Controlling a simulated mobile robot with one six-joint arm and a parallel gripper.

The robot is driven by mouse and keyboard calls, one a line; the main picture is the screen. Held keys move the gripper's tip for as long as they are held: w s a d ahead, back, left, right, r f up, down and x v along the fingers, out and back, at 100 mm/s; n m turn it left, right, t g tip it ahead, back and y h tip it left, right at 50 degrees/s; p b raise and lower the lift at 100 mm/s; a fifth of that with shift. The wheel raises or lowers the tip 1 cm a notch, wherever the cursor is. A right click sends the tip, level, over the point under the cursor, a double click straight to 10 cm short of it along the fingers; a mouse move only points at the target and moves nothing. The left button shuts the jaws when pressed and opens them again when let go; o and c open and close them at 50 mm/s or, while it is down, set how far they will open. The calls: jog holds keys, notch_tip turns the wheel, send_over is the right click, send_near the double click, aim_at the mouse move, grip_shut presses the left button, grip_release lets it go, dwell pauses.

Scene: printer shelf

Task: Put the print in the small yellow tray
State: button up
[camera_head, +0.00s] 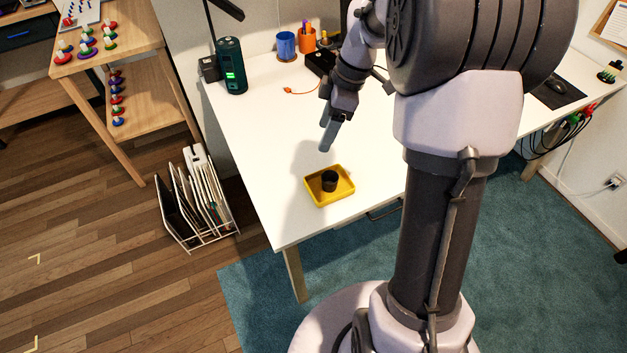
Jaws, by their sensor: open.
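The small yellow tray (317,198) lies on the white table near its front left corner. A small dark cylindrical print (329,181) stands upright inside the tray. My gripper (327,148) is above the table, up and behind the tray in the picture. It is open and apart from the print, with nothing visible between its fingers. The fingers are seen nearly edge-on, so the gap between them is hard to make out.
A dark green cylinder (231,66) with lit green marks stands at the table's back left. A blue cup (286,45) and an orange pen holder (307,40) stand at the back. A file rack (197,198) is on the floor at left.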

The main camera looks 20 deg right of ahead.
jog(key=s+a+r+m+t+h, duration=0.1)
jog(key=s+a+r+m+t, duration=0.1)
jog(key=s+a+r+m, duration=0.65)
jog(key=s+a+m+t, duration=0.1)
jog(key=s+a+m, duration=0.2)
jog(key=s, duration=0.3)
jog(key=s+a+r+m+t, duration=0.1)
jog(key=s+a+m, duration=0.2)
jog(key=s+m, duration=0.2)
jog(key=shift+s+a+r+t, duration=0.25)
jog(key=shift+s+a+t, duration=0.15)
jog(key=shift+s, duration=0.55)
jog(key=shift+m, duration=0.25)
